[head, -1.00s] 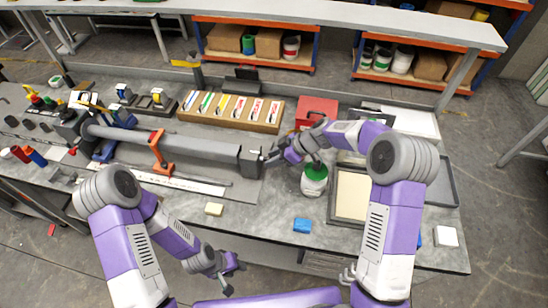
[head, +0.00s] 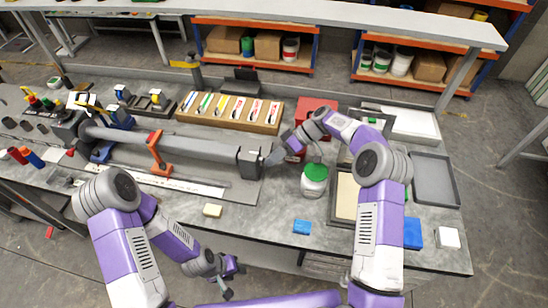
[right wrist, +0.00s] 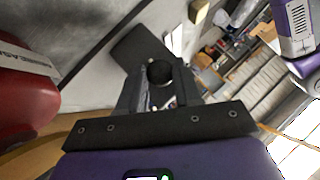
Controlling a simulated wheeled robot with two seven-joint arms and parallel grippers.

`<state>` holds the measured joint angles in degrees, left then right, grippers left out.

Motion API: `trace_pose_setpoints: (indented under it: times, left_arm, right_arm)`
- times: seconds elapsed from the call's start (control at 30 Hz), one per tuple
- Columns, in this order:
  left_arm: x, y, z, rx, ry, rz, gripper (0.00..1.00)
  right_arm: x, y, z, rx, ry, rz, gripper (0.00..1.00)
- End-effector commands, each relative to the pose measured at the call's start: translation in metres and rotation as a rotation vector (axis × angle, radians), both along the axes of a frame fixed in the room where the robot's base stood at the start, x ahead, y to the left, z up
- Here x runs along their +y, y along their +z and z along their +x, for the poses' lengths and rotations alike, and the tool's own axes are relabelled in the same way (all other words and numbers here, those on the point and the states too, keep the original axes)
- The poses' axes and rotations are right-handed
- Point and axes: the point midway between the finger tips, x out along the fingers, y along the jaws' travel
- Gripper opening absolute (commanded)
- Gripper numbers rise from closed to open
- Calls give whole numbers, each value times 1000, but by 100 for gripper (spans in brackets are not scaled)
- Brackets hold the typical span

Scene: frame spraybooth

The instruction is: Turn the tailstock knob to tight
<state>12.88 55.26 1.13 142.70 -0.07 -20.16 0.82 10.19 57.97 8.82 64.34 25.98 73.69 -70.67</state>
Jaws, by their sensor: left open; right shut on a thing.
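The tailstock (head: 250,158) is the grey block at the right end of the long grey beam (head: 190,143) on the bench. My right gripper (head: 276,157) is at the tailstock's right side. In the right wrist view, the black round knob (right wrist: 159,72) sits between the fingertips of my right gripper (right wrist: 158,84), which are shut on it. The knob's marking and turn angle cannot be read; in the head view my gripper hides it. My left gripper (head: 228,276) is open and empty, low in front of the bench's front edge.
A white jar with a green lid (head: 314,181) stands close to my right forearm. A red box (head: 317,110) is behind it, and a framed tray (head: 343,198) to its right.

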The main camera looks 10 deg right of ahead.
Motion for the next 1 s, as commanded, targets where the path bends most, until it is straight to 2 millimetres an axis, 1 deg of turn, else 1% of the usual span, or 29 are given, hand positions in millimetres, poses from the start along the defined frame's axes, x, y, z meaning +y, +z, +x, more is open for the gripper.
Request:
trace_pose_setpoints:
  times: [0.43, 0.47, 0.5, 0.6, 0.87, 1.0]
  left_arm:
    - [0, 0, 0, 0, 0, 0, 43]
    - [0, 0, 0, 0, 0, 0, 43]
    - [0, 0, 0, 0, 0, 0, 43]
    - [0, 0, 0, 0, 0, 0, 43]
    - [0, 0, 0, 0, 0, 0, 43]
    - [0, 0, 0, 0, 0, 0, 43]
  right_arm:
    - [0, 1, 0, 9, -1, 5, 3]
    - [0, 1, 0, 9, -1, 5, 38]
    - [0, 1, 0, 9, -1, 5, 44]
    - [0, 1, 0, 9, -1, 5, 58]
    - [0, 1, 0, 9, -1, 4, 58]
    - [0, 10, 1, 7, -1, 4, 58]
